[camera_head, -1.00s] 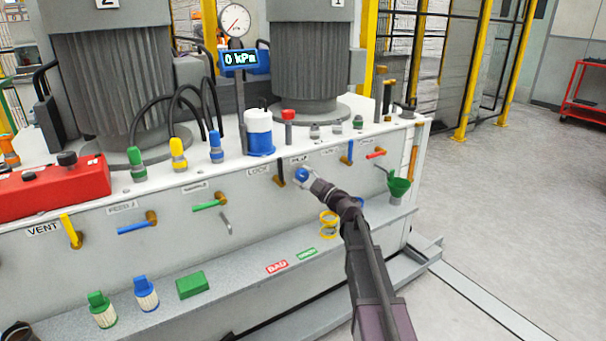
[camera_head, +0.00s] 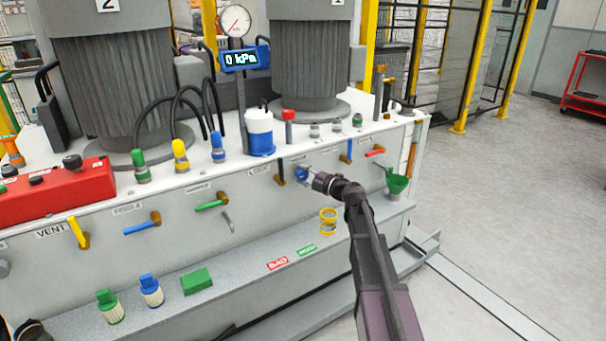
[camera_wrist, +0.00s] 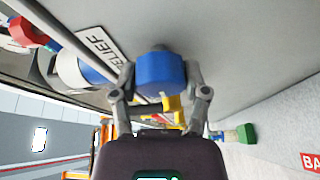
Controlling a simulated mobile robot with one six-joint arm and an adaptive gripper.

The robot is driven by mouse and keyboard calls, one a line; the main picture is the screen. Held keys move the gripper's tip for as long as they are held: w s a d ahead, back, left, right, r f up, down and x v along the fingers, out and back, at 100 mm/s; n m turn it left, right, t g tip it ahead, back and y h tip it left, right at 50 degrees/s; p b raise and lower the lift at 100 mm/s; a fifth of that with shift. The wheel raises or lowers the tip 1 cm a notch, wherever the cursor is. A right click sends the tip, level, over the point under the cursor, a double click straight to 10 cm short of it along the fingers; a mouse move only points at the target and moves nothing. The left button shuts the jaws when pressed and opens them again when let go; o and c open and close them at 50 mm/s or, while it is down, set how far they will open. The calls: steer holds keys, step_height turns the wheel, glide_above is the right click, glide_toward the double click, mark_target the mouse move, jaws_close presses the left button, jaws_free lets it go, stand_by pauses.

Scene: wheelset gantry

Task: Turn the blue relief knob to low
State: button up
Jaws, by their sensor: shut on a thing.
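The blue relief knob (camera_wrist: 160,73) sits on the panel below the RELIEF label (camera_wrist: 103,47) in the wrist view. In the head view the knob (camera_head: 302,174) is partly hidden by my gripper (camera_head: 309,177). In the wrist view my gripper (camera_wrist: 160,82) has one finger on each side of the knob and is shut on it. The knob's pointer or marks cannot be read from these views.
A blue-handled lever (camera_head: 347,150) and a red lever (camera_head: 375,153) are right of the knob. A black lever (camera_head: 280,172) is close on its left. The floor (camera_head: 500,210) at right is clear.

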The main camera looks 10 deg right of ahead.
stand_by(0.3)
steer(key=o, duration=1.1)
steer(key=shift+o, duration=0.2)
steer(key=shift+f+m+b, duration=0.1)
steer(key=shift+m+b, duration=0.2)
steer(key=shift+b, duration=0.05)
